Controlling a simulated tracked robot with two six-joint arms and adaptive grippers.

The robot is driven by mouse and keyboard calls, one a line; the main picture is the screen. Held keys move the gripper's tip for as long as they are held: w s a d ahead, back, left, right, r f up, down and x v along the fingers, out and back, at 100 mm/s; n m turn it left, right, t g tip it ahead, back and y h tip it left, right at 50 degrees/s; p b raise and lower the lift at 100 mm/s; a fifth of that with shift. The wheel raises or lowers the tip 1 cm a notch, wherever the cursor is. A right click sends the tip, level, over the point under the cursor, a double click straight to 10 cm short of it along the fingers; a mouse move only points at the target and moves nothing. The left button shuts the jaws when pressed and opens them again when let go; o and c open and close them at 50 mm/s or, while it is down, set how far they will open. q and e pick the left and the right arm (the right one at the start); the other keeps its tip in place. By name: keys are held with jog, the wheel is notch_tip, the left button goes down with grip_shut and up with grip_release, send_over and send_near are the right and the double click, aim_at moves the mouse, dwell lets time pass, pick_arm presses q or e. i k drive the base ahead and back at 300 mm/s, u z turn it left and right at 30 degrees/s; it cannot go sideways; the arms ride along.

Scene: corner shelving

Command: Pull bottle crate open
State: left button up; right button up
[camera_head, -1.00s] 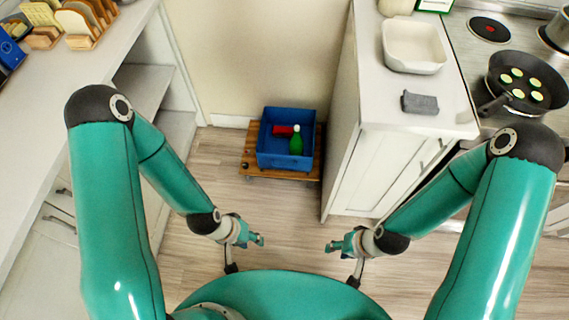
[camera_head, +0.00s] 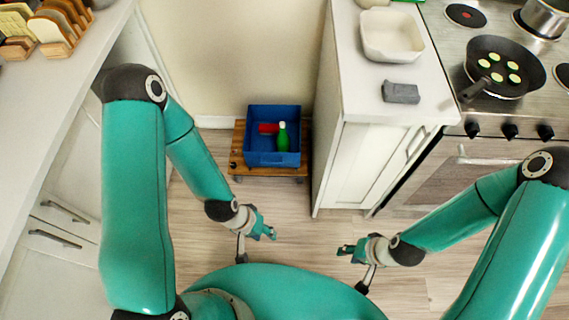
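A blue bottle crate (camera_head: 272,159) sits on a low wooden board with small wheels (camera_head: 237,150) on the floor, between two counters. A green bottle (camera_head: 283,138) and a red item (camera_head: 268,128) are inside it. My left gripper (camera_head: 272,234) hangs in front of the crate, below it in the picture, apart from it. My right gripper (camera_head: 342,250) is to the right and a little lower, also apart from the crate. Both grippers look empty. Their fingers are too small to tell the opening.
A white cabinet (camera_head: 345,170) stands right of the crate, with a white dish (camera_head: 392,38) and grey cloth (camera_head: 401,93) on top. A stove with a pan (camera_head: 500,85) is further right. A counter with drawers (camera_head: 55,130) runs along the left. The floor in front is clear.

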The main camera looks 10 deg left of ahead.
aim_at(274, 139)
jog(key=u, duration=0.05)
jog(key=k, duration=1.1)
jog(key=u, duration=0.45)
jog(key=i, duration=1.05)
jog(key=z, duration=0.1)
